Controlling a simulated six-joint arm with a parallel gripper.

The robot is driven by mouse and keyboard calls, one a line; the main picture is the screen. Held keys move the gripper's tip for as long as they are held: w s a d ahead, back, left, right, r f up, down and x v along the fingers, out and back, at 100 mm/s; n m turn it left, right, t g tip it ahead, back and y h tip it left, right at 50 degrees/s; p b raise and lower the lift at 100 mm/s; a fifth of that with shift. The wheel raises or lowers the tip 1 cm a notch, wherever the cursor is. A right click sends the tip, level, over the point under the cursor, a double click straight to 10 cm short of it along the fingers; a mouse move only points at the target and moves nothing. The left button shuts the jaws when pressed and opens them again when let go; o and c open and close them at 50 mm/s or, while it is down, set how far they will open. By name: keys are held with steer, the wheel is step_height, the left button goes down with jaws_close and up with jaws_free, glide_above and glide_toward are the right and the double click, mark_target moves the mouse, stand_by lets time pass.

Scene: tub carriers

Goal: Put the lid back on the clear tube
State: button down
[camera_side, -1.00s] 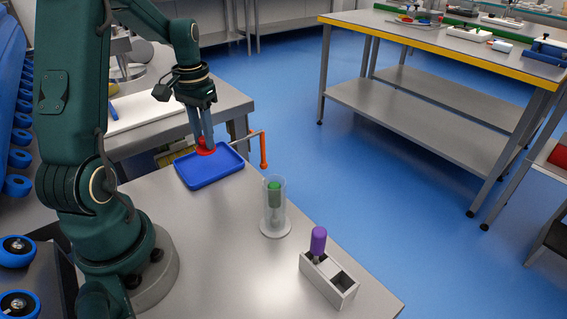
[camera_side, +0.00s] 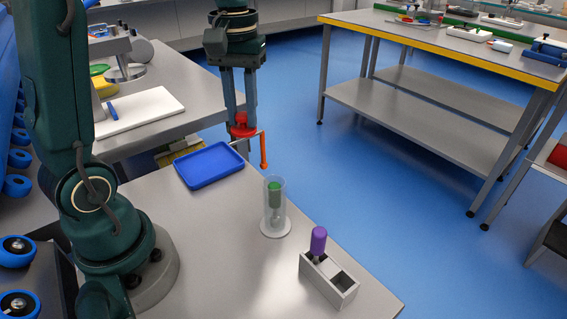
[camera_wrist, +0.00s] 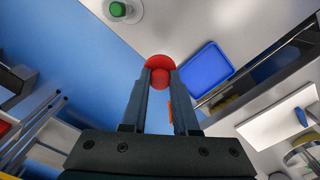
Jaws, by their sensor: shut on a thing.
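My gripper (camera_side: 240,122) is shut on the red lid (camera_side: 243,131) and holds it in the air, above and to the right of the blue tray. In the wrist view the red lid (camera_wrist: 159,66) sits between the two fingertips. The clear tube (camera_side: 274,205) stands upright on its pale round base on the table, with a green-topped thing (camera_side: 274,188) inside. Its top is open. The tube is also in the wrist view (camera_wrist: 124,10), at the top left, apart from the lid.
The blue tray (camera_side: 208,165) lies empty on the table. A grey two-slot block (camera_side: 329,282) holds a purple-handled thing (camera_side: 318,241) at the front right.

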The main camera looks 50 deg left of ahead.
steer(key=d+r+m, duration=0.3)
steer(key=d, duration=0.7)
steer(key=shift+s+f, duration=0.2)
steer(key=shift+f, duration=1.55)
steer(key=shift+s+f, duration=0.2)
steer(key=shift+f, duration=1.5)
steer(key=shift+f, duration=0.15)
steer(key=shift+c, duration=0.6)
jaws_free()
step_height(320, 180, up, 7)
